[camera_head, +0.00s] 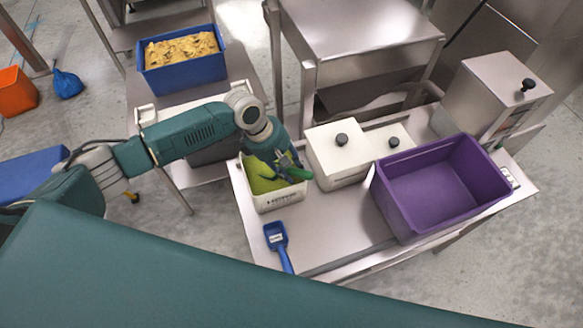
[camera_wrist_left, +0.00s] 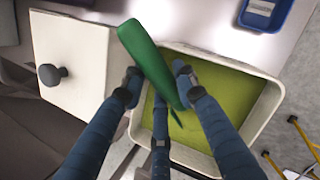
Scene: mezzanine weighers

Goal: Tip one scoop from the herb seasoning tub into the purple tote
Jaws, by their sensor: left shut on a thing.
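The herb seasoning tub (camera_head: 275,203) is a white open container of green seasoning at the left end of the steel table. My left gripper (camera_head: 287,172) is over this tub, pointing down. In the left wrist view the left gripper (camera_wrist_left: 157,80) is shut on a green scoop (camera_wrist_left: 148,55), whose handle slants between the fingers. The scoop's lower end is over or in the seasoning; fingers partly hide it, so I cannot tell whether it is loaded. The tub's rim (camera_wrist_left: 276,95) surrounds that end. The purple tote (camera_head: 430,195) stands at the table's right, open and empty.
Two white lidded tubs (camera_head: 335,158) with black knobs stand between the seasoning tub and tote. A blue scoop (camera_head: 276,236) lies near the front edge. A steel box (camera_head: 487,92) stands behind the tote. A blue crate (camera_head: 184,72) of yellow food is on another table.

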